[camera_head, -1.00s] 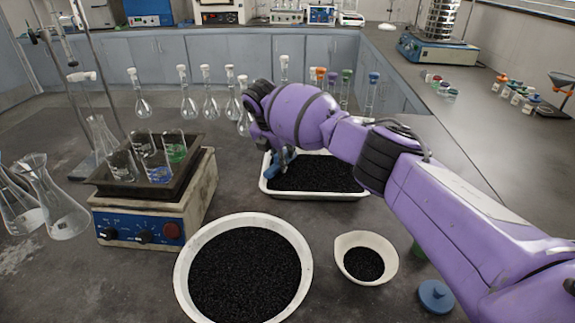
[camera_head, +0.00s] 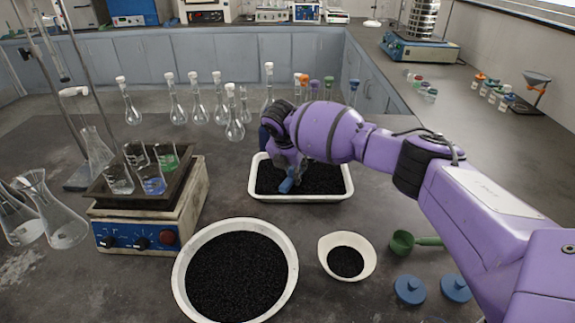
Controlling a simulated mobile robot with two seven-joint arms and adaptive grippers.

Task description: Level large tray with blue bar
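The large white tray (camera_head: 330,197) full of black granules lies on the dark bench, behind the round bowls. My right gripper (camera_head: 287,176) comes in from the right and points down over the tray's left half. The granules' surface behind my arm is partly hidden. My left gripper is not in view.
A large round bowl (camera_head: 178,278) and a small bowl (camera_head: 369,260), both with black granules, stand in front. A hotplate (camera_head: 180,215) with beakers is left. Several flasks stand behind. A green scoop (camera_head: 402,243) and blue lids (camera_head: 410,290) lie right.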

